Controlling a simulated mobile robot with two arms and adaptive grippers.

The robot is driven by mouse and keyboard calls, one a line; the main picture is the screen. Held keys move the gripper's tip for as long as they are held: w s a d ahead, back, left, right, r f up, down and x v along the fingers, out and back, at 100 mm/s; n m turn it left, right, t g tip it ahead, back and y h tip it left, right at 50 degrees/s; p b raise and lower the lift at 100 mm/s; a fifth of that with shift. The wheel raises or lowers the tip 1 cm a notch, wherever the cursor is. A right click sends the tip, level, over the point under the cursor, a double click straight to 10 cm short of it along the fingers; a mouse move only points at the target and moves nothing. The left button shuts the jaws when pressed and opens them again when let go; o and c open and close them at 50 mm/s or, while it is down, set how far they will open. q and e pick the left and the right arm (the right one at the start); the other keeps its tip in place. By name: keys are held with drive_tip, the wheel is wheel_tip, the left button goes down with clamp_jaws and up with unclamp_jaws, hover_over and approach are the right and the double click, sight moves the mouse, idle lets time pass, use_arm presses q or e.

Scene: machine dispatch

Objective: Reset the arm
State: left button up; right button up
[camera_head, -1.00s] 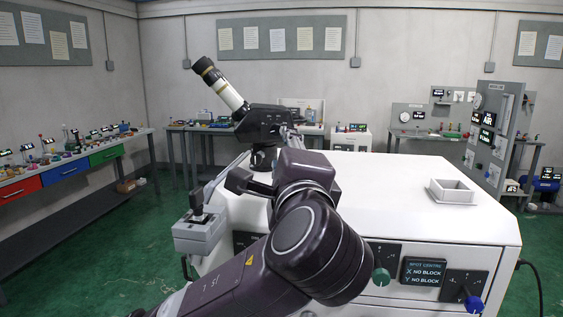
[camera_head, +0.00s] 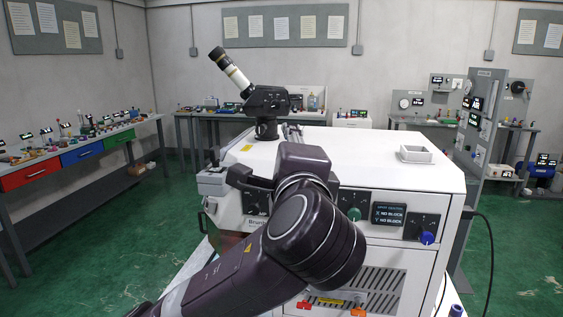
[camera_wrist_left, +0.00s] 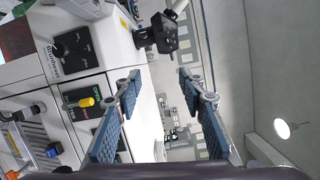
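My left arm (camera_head: 300,230) comes in from the bottom and reaches up and forward in front of the white machine (camera_head: 345,150). In the head view its gripper is mostly hidden behind my own wrist. In the left wrist view the left gripper (camera_wrist_left: 160,79) has its two blue-padded fingers spread wide, with nothing between them. My right arm and gripper are not in view.
The machine carries a microscope-like eyepiece unit (camera_head: 262,100), a square white tray (camera_head: 416,153), and a panel with a green knob (camera_head: 354,214) and a blue knob (camera_head: 427,237). A bench (camera_head: 75,150) stands left. Green floor (camera_head: 90,245) is clear at left.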

use_arm(q)
drive_tip(key=s+a+f+n+g+h, duration=0.1)
drive_tip(key=a+f+n+g, duration=0.15)
drive_tip(key=f, duration=0.85)
drive_tip(key=s+a+f+n+g, duration=0.1)
drive_tip(key=a+f+n+g, duration=0.15)
drive_tip(key=f, duration=0.85)
drive_tip(key=s+a+f+n+g+h, duration=0.1)
drive_tip(key=a+f+n+g, duration=0.2)
drive_tip(key=f, duration=0.8)
drive_tip(key=s+a+f+n+g, duration=0.25)
drive_tip(key=s+a+f, duration=0.25)
drive_tip(key=s+f, duration=0.35)
drive_tip(key=s+a+f+n+g, duration=0.2)
drive_tip(key=s+a+f+n, duration=0.2)
drive_tip(key=s+f, duration=0.5)
drive_tip(key=s+a+f+n+g, duration=0.25)
drive_tip(key=s+a+f, duration=0.35)
drive_tip(key=s, duration=0.5)
wheel_tip(320, 180, down, 25)
drive_tip(key=s+d+g, duration=0.1)
drive_tip(key=d, duration=0.1)
drive_tip(key=s+a+f, duration=0.1)
drive_tip(key=s+f, duration=0.8)
drive_tip(key=s+a+f+g+b, duration=0.1)
drive_tip(key=s+a+f, duration=0.1)
drive_tip(key=s+f, duration=0.6)
drive_tip(key=shift+s+a+f+y, duration=0.3)
drive_tip(key=shift+s+f+y, duration=0.1)
drive_tip(key=shift+f, duration=0.1)
